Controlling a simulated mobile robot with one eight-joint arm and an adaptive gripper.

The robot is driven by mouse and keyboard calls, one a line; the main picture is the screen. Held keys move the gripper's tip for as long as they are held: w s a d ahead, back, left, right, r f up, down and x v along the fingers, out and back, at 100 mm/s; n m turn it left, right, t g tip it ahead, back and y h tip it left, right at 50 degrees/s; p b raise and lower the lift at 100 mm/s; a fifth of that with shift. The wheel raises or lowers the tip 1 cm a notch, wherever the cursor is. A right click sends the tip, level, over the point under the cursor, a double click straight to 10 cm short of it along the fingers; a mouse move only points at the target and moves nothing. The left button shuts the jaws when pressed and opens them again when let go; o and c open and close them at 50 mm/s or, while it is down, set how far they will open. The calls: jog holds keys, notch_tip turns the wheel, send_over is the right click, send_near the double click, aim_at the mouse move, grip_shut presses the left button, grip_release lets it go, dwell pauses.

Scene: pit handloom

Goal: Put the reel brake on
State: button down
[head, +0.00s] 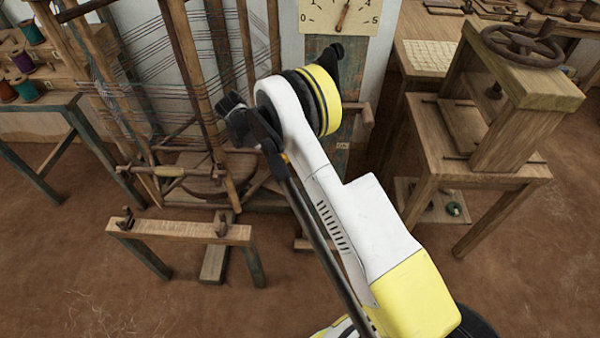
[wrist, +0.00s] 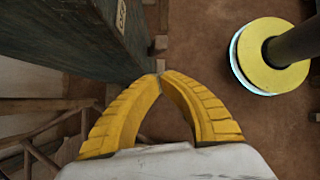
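I cannot single out the reel brake for certain. A reel-like frame strung with dark threads (head: 150,75) stands at the left of the head view. Beside it is a dark green post (head: 340,160) with a small label, below a dial numbered 0 to 5 (head: 338,17). A short wooden piece (head: 364,112) shows at the post's right side. In the wrist view my gripper (wrist: 160,76) has its yellow fingertips together, with nothing visible between them. The green post (wrist: 75,35) is just left of and beyond the tips. My arm hides the gripper in the head view.
A low wooden bench (head: 180,230) stands in front of the threaded frame. A wooden press with a handwheel (head: 522,45) stands on a table at the right. Thread spools (head: 24,90) sit on a rack at the far left. The brown floor in front is open.

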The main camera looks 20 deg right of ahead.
dwell(0.3)
jog(key=b+x, duration=0.4)
jog(key=x, duration=0.6)
jog(key=shift+d, duration=0.15)
jog(key=d+r+y+p, duration=0.1)
jog(key=s+d+t+y+p, duration=0.1)
jog(key=d+y, duration=0.1)
jog(key=shift+d+r, duration=0.1)
jog(key=shift+r, duration=0.3)
jog(key=shift+y, duration=0.5)
jog(key=d, duration=0.1)
jog(key=s+d, duration=0.1)
jog(key=d, duration=0.2)
jog(key=shift+s+d+r, duration=0.25)
jog(key=shift+s+d, duration=0.05)
jog(key=shift+d, duration=0.1)
jog(key=shift+r, duration=0.1)
